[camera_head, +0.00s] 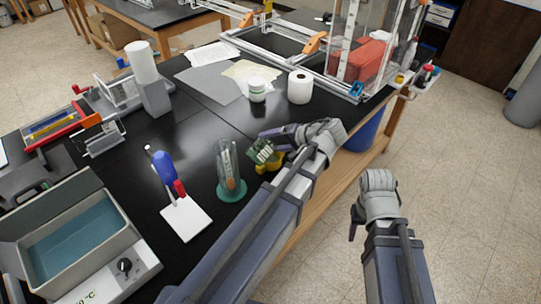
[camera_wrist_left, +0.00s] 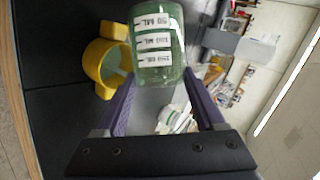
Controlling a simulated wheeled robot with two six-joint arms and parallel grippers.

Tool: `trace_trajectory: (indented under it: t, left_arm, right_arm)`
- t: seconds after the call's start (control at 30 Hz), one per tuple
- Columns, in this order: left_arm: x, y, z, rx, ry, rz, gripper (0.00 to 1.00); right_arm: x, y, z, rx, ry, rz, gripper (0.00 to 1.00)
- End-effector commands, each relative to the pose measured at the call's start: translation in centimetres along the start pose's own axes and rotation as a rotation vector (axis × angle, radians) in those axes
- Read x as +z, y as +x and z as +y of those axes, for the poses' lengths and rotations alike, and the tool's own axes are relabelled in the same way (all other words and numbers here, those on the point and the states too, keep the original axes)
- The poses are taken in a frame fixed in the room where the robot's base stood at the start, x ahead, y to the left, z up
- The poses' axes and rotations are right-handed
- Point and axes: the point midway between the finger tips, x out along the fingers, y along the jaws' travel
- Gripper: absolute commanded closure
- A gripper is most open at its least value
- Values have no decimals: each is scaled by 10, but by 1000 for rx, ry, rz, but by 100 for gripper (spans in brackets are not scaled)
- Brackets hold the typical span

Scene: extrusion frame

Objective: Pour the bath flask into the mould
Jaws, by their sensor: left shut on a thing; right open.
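The bath flask (camera_head: 264,152) is clear green with white volume labels. My left gripper (camera_head: 270,143) is shut on it and holds it over the table, tilted well onto its side. In the left wrist view the flask (camera_wrist_left: 158,42) sits between the purple fingers (camera_wrist_left: 160,88); its mouth is not clear. A yellow cup-like piece, seemingly the mould (camera_head: 268,167), is just below the flask. In the left wrist view the yellow piece (camera_wrist_left: 95,68) is beside the flask, with something pale inside. My right gripper (camera_head: 354,219) is open and empty, off the table's front edge.
A clear cylinder on a green base (camera_head: 231,191) stands left of the yellow piece. A white pad (camera_head: 186,220) with a blue and red tool, and a water bath (camera_head: 78,240), are further left. A paper roll (camera_head: 300,87) and white jar (camera_head: 257,90) stand behind.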

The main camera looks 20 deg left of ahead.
Motion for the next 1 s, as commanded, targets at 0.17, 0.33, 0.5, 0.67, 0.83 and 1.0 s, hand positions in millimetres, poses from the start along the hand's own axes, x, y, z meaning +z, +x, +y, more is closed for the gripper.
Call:
trace_trajectory:
  t: [0.17, 0.33, 0.5, 0.67, 0.83, 1.0]
  left_arm:
    - [0, 0, 2, -5, 9, -6, 88]
    - [0, 0, 3, -9, 19, -13, 88]
    - [1, 0, 4, -13, 30, -19, 88]
    - [1, -1, 6, -17, 38, -24, 88]
    - [1, -1, 7, -21, 49, -32, 88]
    - [1, -1, 9, -25, 60, -39, 88]
  right_arm:
    - [0, 2, 0, 0, 0, 0, 50]
    - [0, 4, 0, 0, 0, 0, 50]
    - [0, 5, 0, 0, 0, 0, 50]
    - [0, 6, -1, 0, 0, 0, 50]
    - [0, 8, -1, 0, 0, 0, 50]
    - [-1, 10, -1, 0, 0, 0, 50]
